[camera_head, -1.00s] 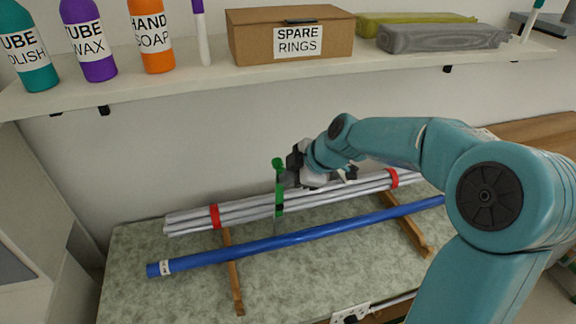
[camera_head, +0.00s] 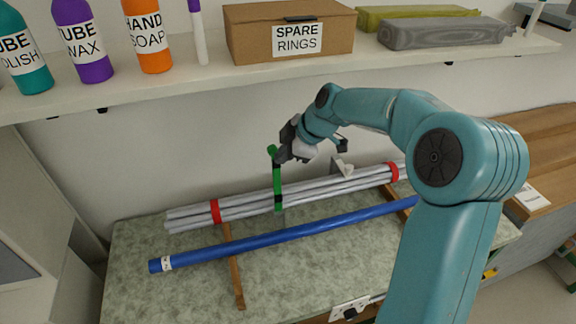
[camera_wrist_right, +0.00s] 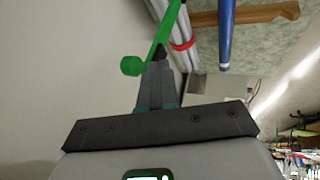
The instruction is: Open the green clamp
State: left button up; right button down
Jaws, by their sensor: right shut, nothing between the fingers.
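The green clamp (camera_head: 278,185) sits on the bundle of grey rods (camera_head: 320,192). Its green lever stands up from the bundle, with a round knob at the top. In the right wrist view the lever of the green clamp (camera_wrist_right: 165,32) runs up from the knob, close by the fingertips. My right gripper (camera_head: 279,157) is shut and empty, just to the right of the lever's upper part, above the bundle. I cannot tell if it touches the lever. In the wrist view its fingers (camera_wrist_right: 160,54) show close together. My left gripper is not in view.
Red bands (camera_head: 215,211) circle the bundle on both sides of the clamp. A blue rod (camera_head: 290,235) lies in front, over wooden supports (camera_head: 235,270). A shelf (camera_head: 190,78) with bottles and a spare rings box (camera_head: 289,30) overhangs the back. The mottled bench front is clear.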

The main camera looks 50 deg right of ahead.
aim_at(275, 146)
jog(key=w, duration=0.1)
jog(key=w+d, duration=0.2)
jog(key=w, duration=0.1)
jog(key=shift+d+r+b, duration=0.15)
jog(key=shift+d+b, duration=0.1)
jog(key=shift+b, duration=0.1)
